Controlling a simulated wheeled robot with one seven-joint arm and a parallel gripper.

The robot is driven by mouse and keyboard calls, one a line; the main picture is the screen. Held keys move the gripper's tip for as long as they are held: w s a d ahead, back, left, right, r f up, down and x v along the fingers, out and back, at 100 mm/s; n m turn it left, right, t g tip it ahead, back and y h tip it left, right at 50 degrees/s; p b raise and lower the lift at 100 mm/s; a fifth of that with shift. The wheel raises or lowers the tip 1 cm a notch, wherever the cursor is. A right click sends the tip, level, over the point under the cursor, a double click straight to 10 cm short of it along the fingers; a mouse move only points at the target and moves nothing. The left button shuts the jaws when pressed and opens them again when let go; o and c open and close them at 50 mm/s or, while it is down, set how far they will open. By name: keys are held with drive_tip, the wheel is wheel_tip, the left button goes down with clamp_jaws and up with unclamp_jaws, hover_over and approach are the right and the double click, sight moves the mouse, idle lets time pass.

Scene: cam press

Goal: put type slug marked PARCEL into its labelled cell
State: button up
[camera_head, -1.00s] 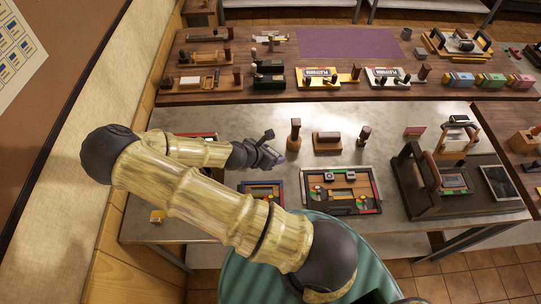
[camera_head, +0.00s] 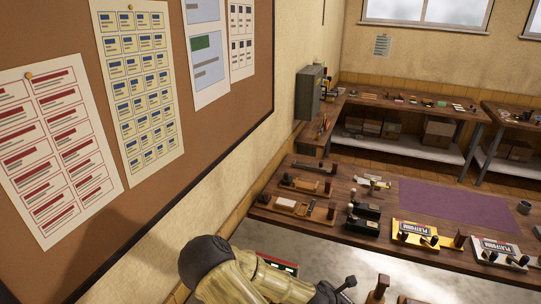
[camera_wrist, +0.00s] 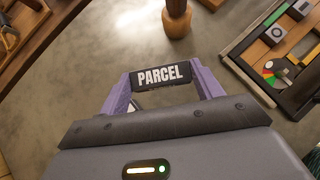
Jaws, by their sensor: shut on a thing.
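The black slug marked PARCEL (camera_wrist: 163,75) in white letters shows in the wrist view. My gripper (camera_wrist: 160,82) is shut on it, with one purple finger at each end, and the lettered face is turned to the camera. Grey bench top lies beyond and below it. A dark-framed tray (camera_wrist: 238,68) with wooden compartments and a few coloured marks is partly in view at the right, apart from the slug. I cannot read a cell label there. In the head view my gripper (camera_head: 345,285) is at the bottom edge, and the slug cannot be made out.
A wooden-handled tool (camera_wrist: 178,20) stands on the bench just beyond the slug. In the head view, a wooden bench (camera_head: 345,232) behind carries several stamps and a purple mat (camera_head: 450,208). A pinboard (camera_head: 215,100) with printed sheets hangs on the left wall.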

drive_tip(key=w+a+f+n+t+y+b, duration=0.1)
drive_tip(key=w+a+n+y, duration=0.1)
drive_tip(key=n, duration=0.1)
drive_tip(key=w+a+f+n+t+y+b, duration=0.1)
drive_tip(key=w+a+n+y, duration=0.1)
drive_tip(key=n, duration=0.1)
drive_tip(key=w+a+f+n+t+y+b, duration=0.1)
drive_tip(key=w+a+n+y, duration=0.1)
drive_tip(key=a+n, duration=0.1)
drive_tip(key=shift+w+n+t+y, duration=0.15)
drive_tip(key=shift+n+t+y, duration=0.25)
drive_tip(key=shift+n, duration=0.2)
drive_tip(key=shift+a+r+n+y+b, duration=0.1)
drive_tip(key=shift+a+n+y+b, duration=0.2)
drive_tip(key=shift+a+n, duration=0.1)
drive_tip(key=d, duration=0.7)
drive_tip(key=shift+d, duration=0.1)
drive_tip(key=shift+w, duration=0.1)
